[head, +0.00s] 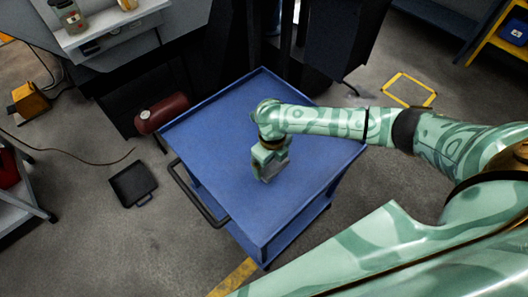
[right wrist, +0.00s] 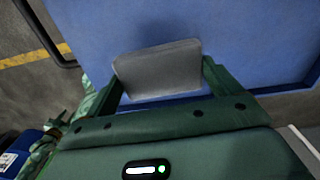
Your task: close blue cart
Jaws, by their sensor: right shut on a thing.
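The blue cart (head: 225,115) stands in the middle of the head view, with a flat, raised-edged top and a black push handle (head: 190,190) on its left side. My right gripper (head: 268,168) is over the middle of the cart's top, pointing down. In the right wrist view its fingers (right wrist: 160,85) are shut on a grey flat-faced piece (right wrist: 158,68), with the blue cart surface (right wrist: 230,35) behind it. I cannot tell whether the piece touches the top. No open drawer or door shows on the visible sides. My left gripper is not in view.
A dark red cylinder (head: 160,113) lies beside the cart's left edge. A black tray (head: 133,184) is on the floor at left. Dark machine parts stand behind the cart. A yellow square outline (head: 408,90) marks the floor at right. Floor in front of the cart is clear.

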